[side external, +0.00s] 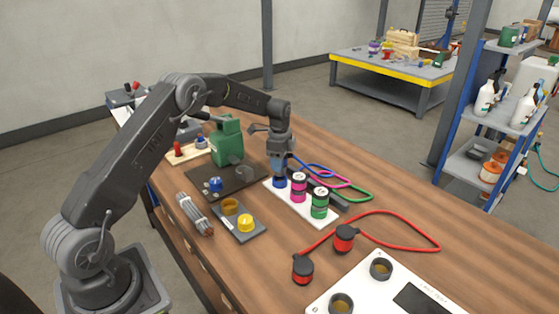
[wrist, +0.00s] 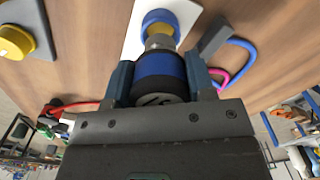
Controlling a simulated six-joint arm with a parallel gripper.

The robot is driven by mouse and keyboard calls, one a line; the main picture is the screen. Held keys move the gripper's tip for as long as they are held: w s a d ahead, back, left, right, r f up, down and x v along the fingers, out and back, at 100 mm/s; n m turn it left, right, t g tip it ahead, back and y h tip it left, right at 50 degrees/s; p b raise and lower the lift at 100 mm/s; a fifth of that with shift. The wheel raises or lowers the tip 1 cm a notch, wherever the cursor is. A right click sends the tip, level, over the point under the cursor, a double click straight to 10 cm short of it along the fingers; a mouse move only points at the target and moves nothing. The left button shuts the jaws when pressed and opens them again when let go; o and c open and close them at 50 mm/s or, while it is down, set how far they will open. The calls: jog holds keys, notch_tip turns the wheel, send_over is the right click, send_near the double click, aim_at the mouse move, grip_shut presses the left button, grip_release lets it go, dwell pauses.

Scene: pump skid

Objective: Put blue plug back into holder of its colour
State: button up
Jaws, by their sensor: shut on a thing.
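My gripper (side external: 281,157) is shut on the blue plug (wrist: 160,68), which has a black end and a blue band and sits between the fingers (wrist: 160,82). The plug's metal tip points at the blue holder (wrist: 160,17), with a short stretch of metal showing between them. I cannot tell whether the tip has entered it. In the side view the blue holder (side external: 279,182) is at the far end of the white strip (side external: 301,212), right under my gripper. The plug is mostly hidden there by the fingers.
A pink plug (side external: 298,187) and a green plug (side external: 320,203) stand on the strip beside the blue holder. Coloured cables (side external: 345,188) loop to the right. A green pump (side external: 227,140) stands behind left.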

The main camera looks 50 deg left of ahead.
jog(key=shift+f, duration=1.75)
dwell(0.6)
jog(key=o, duration=1.1)
jog(key=shift+r, duration=0.1)
notch_tip(320, 180, up, 14)
jog(key=shift+f, duration=0.1)
jog(key=s+d+r+n+t, duration=0.3)
jog(key=s+d+r+n, duration=0.2)
jog(key=s+d+r, duration=0.8)
jog(key=s+d+f+n+t, duration=0.1)
jog(key=s+d+n, duration=0.2)
jog(key=s, duration=0.7)
jog(key=s+d+f+n+t, duration=0.1)
jog(key=s+d+n, duration=0.2)
jog(key=s, duration=0.8)
jog(key=shift+s+d+t, duration=0.3)
jog(key=shift+d, duration=0.2)
